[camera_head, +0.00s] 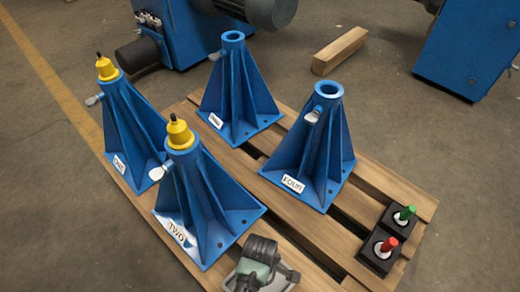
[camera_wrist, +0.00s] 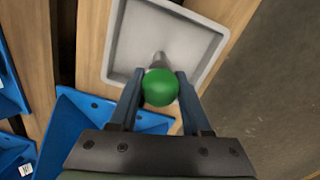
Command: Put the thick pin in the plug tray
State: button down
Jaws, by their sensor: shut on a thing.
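My gripper (camera_wrist: 160,76) is shut on a pin with a round green knob (camera_wrist: 160,88) and a grey metal shank (camera_wrist: 158,60). The shank points down over the floor of a square, shallow grey tray (camera_wrist: 191,44), which looks empty otherwise. I cannot tell whether its tip touches the tray or how thick it is. A black holder (camera_head: 379,261) holds a green-topped pin (camera_head: 405,213) and a red-topped pin (camera_head: 388,245).
Blue stands rise from the wooden pallet (camera_head: 392,185). Stands ONE (camera_head: 127,135) and TWO (camera_head: 196,205) carry yellow plugs (camera_head: 179,134); FOUR (camera_head: 318,150) and the back one (camera_head: 236,90) have open tops. A timber block (camera_head: 340,50) lies on the floor behind.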

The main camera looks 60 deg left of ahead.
notch_tip(320, 180, down, 3)
jog(key=shift+r+b, duration=0.1)
jog(key=shift+b, duration=0.65)
jog(key=shift+c, duration=1.8)
grip_release()
notch_tip(320, 180, up, 12)
jog(key=p, duration=0.7)
